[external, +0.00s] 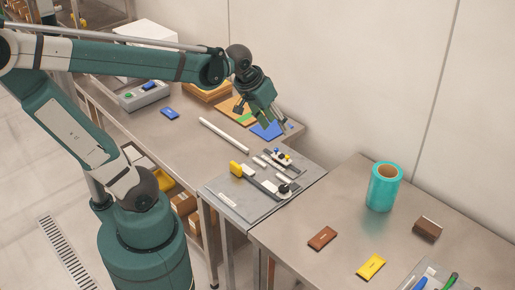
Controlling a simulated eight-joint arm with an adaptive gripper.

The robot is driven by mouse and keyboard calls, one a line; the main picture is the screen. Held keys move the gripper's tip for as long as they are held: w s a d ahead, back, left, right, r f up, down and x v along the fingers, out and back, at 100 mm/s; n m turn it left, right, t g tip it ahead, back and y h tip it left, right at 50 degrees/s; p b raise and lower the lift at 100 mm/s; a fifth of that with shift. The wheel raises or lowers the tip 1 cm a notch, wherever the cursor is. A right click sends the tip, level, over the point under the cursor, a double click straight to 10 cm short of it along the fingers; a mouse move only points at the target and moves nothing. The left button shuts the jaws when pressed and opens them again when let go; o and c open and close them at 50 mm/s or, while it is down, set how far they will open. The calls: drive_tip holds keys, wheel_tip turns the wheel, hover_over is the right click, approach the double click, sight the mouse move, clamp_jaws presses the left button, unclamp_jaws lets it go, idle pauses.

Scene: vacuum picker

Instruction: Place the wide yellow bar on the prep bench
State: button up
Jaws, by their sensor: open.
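A wide yellow bar (371,267) with a dark mark on top lies flat near the front of the right-hand steel bench (320,215). My gripper (280,130) is open above the far end of the left-hand steel bench (182,133), over or near a flat blue piece (267,131). It is well apart from the yellow bar, up and to the left of it in the picture. Nothing shows between its fingers, though they are small here. Which bench is the prep bench cannot be told from any label.
A brown bar (322,238), a dark brown block (427,229), a teal roll (384,187) and a tray of tools (432,279) surround the yellow bar. A grey plate (222,187) with fittings and a small yellow block (236,169) lies between. A white rod (223,134) lies behind it.

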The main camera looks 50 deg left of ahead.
drive_tip(key=s+a+t+y, duration=0.1)
drive_tip(key=s+a+t, duration=0.1)
drive_tip(key=s+a, duration=0.5)
drive_tip(key=a, duration=0.3)
drive_tip(key=shift+f, duration=0.3)
